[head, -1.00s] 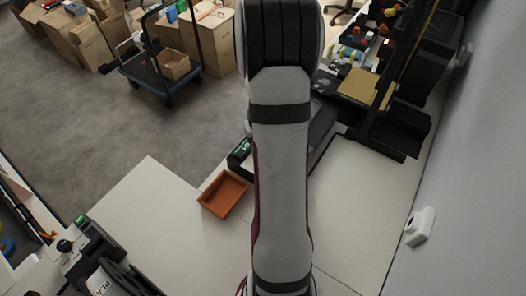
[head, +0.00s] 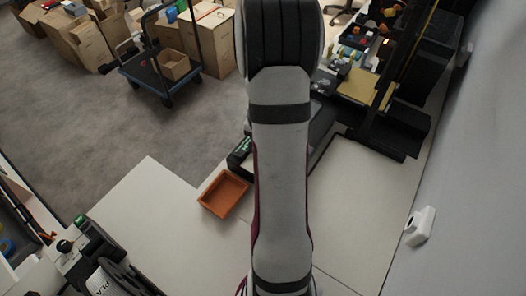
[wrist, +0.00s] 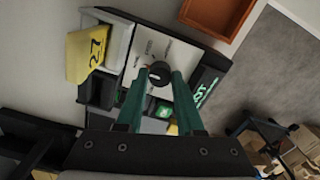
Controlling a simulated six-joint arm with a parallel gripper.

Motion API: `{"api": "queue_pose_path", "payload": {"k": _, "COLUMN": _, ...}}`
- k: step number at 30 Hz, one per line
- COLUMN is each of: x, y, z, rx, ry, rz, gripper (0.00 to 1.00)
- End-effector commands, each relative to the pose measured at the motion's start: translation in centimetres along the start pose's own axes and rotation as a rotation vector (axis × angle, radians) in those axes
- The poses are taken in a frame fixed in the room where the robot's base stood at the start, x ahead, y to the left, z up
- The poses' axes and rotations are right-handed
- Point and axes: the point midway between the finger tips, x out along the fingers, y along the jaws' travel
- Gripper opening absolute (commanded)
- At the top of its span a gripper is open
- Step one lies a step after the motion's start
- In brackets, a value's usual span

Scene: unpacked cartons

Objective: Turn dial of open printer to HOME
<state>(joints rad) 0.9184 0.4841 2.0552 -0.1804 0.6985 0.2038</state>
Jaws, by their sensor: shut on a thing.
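In the wrist view, a round black dial (wrist: 159,74) stands on the pale control panel (wrist: 140,47) of a dark printer. My gripper (wrist: 160,80) has its two green fingers on either side of the dial and is shut on it. Small lettering surrounds the dial, but I cannot read it or tell which mark the dial points to. A lit green display (wrist: 207,91) is on the printer's edge. In the head view my arm hides the dial, my gripper and most of the printer; its display end (head: 240,154) shows left of the arm.
An orange tray (head: 223,193) lies on the white table close to the printer. A yellow block marked 2-7 (wrist: 87,54) is beside the panel. Another machine with a PLA spool (head: 108,281) stands at lower left. A black-framed printer (head: 385,142) stands at right.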

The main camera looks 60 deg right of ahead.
Motion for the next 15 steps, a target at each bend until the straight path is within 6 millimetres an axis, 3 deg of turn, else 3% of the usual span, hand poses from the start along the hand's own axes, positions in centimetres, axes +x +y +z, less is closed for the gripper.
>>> {"api": "queue_pose_path", "payload": {"k": 12, "x": 0.0, "y": 0.0, "z": 0.11, "rx": 0.009, "ry": -0.003, "rz": 0.0, "gripper": 0.0}}
{"api": "queue_pose_path", "payload": {"k": 13, "x": 0.0, "y": 0.0, "z": 0.11, "rx": 0.009, "ry": -0.003, "rz": 0.0, "gripper": 0.38}}
{"api": "queue_pose_path", "payload": {"k": 15, "x": 0.0, "y": 0.0, "z": 0.1, "rx": 0.008, "ry": -0.003, "rz": 0.0, "gripper": 0.51}}
